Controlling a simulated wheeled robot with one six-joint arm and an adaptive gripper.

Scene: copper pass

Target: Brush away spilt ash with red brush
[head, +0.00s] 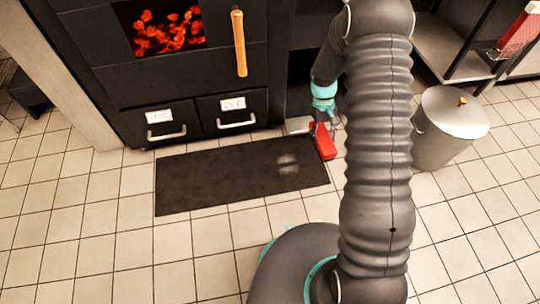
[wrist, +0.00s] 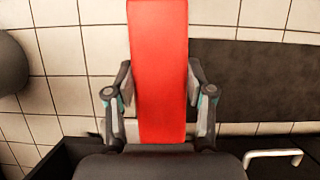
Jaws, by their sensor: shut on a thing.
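The red brush (head: 326,145) is held low at the right end of the dark floor mat (head: 215,185). My gripper (head: 326,117) is shut on it, and the arm hides part of the area to the right. In the wrist view the red brush (wrist: 160,50) runs straight up between the two fingers of my gripper (wrist: 160,98). Its bristles cannot be made out. A pale patch of ash (head: 288,163) lies on the right part of the mat, a little left of and in front of the brush. I cannot tell whether the brush touches the floor.
A black oven (head: 90,60) with glowing coals and two labelled drawers (head: 233,110) stands behind the mat. A grey lidded bin (head: 440,140) stands to the right. A small pale block (head: 298,125) is beside my gripper.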

